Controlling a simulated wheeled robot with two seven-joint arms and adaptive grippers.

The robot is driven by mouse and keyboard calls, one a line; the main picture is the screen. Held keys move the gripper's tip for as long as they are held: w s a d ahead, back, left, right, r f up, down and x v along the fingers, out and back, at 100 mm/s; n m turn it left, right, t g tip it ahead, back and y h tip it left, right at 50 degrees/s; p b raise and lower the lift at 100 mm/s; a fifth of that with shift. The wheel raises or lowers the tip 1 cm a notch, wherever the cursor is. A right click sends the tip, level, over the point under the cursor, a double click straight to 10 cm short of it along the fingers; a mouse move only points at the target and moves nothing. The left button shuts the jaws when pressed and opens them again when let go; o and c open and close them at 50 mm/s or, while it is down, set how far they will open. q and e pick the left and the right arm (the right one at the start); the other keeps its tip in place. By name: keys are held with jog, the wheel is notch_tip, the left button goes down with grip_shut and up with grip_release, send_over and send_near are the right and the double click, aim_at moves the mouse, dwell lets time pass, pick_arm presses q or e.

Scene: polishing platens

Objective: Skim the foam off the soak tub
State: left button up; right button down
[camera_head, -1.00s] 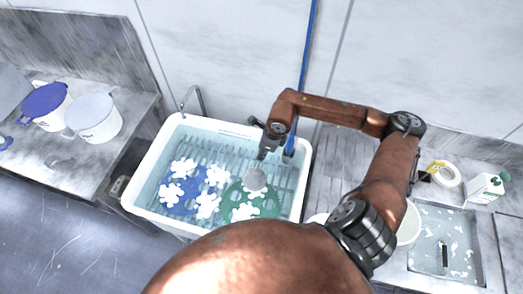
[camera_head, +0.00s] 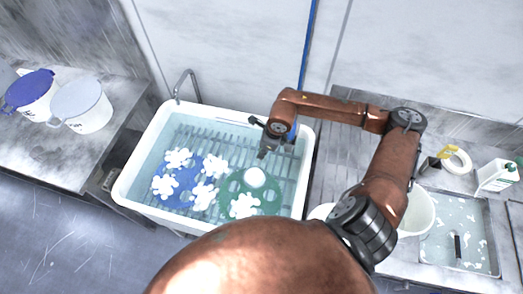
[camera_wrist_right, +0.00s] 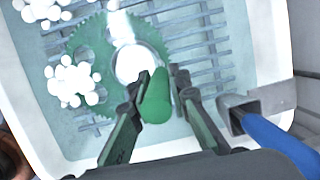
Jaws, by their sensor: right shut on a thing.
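The white soak tub (camera_head: 139,165) holds clear water over a slatted rack. A blue toothed disc (camera_head: 184,199) and a green toothed disc (camera_head: 268,200) lie in it. Several white foam clumps (camera_head: 178,158) float above the discs; one (camera_head: 243,205) is over the green disc. My right gripper (camera_head: 264,152) is over the tub's right half, shut on a green handle (camera_wrist_right: 157,97). Beyond the handle is the skimmer's round head (camera_wrist_right: 130,68), over the green disc, with white on it; it also shows in the head view (camera_head: 255,177). My left gripper is out of view.
A blue pole (camera_head: 309,45) stands behind the tub; its lower end is by my right wrist. White tubs with blue (camera_head: 30,95) and grey (camera_head: 82,105) lids stand on the left bench. At right are a sink tray (camera_head: 450,243), a yellow-and-white roll (camera_head: 455,160) and a white bottle (camera_head: 497,177).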

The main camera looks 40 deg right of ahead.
jog(key=shift+s+a, duration=0.25)
jog(key=shift+a, duration=0.15)
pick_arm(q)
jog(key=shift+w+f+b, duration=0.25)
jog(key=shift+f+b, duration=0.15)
pick_arm(e)
jog(key=s+a, duration=0.8)
jog(key=a, duration=0.2)
jog(key=shift+s, duration=0.3)
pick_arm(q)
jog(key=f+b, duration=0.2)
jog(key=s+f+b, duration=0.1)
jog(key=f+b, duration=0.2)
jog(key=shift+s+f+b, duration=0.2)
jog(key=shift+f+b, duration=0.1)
pick_arm(e)
jog(key=w+a, duration=1.1)
jog(key=w, duration=0.2)
jog(key=shift+w+a, duration=0.35)
jog(key=shift+w, duration=0.05)
